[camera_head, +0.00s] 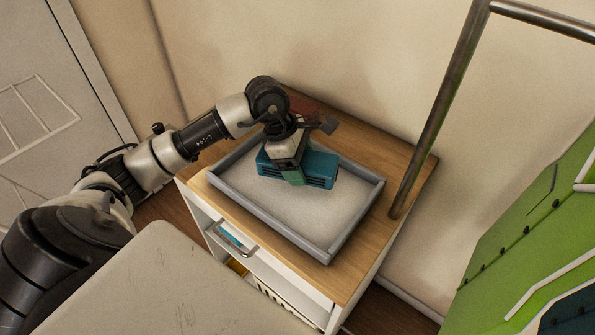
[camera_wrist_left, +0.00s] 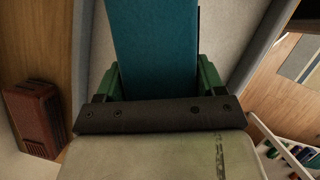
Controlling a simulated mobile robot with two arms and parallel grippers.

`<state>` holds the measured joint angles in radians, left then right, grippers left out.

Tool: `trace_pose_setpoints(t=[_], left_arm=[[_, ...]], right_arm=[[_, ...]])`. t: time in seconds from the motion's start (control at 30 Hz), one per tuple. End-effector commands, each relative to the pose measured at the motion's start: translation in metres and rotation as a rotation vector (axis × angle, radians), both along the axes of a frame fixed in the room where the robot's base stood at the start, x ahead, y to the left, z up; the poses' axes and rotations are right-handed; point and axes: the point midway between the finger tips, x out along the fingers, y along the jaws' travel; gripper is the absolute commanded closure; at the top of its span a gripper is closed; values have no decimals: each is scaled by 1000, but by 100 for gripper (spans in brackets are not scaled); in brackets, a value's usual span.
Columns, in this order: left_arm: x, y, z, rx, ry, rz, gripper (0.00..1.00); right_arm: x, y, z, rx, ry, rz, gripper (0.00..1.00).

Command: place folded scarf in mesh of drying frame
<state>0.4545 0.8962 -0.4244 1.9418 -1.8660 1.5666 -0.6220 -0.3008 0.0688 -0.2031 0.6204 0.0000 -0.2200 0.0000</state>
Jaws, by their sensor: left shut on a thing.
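The folded scarf (camera_head: 318,168) is a teal block with darker bands along its side. My left gripper (camera_head: 293,177) is shut on it from above, with its green fingers on either side. In the left wrist view the scarf (camera_wrist_left: 155,45) stretches away between both fingers. The drying frame (camera_head: 360,222) is a grey rectangular tray with a raised rim and a pale mesh floor, on the wooden cabinet top. The scarf is over the back part of the mesh. I cannot tell whether it touches the mesh. My right gripper does not show.
A dark red box (camera_wrist_left: 38,120) stands beside the frame at the back of the wooden top (camera_head: 400,165). A metal post (camera_head: 440,110) rises at the right. A green panel (camera_head: 535,215) is farther right. The front of the mesh is clear.

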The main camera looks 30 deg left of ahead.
Motion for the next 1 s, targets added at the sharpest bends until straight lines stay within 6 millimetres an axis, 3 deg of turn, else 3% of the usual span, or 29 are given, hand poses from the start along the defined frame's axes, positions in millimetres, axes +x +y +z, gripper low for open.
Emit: trace_pose_setpoints(t=[0.17,0.43,0.83,0.87,1.0], left_arm=[[1,8,-7,0,1,0,59],[1,7,-42,0,1,1,59],[2,8,-49,1,-2,-1,59],[2,7,-48,2,-2,-1,26],[1,7,-47,0,-1,-1,6]], right_arm=[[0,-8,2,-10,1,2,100],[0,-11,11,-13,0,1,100],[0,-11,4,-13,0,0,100],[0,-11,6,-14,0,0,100],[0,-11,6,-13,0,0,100]])
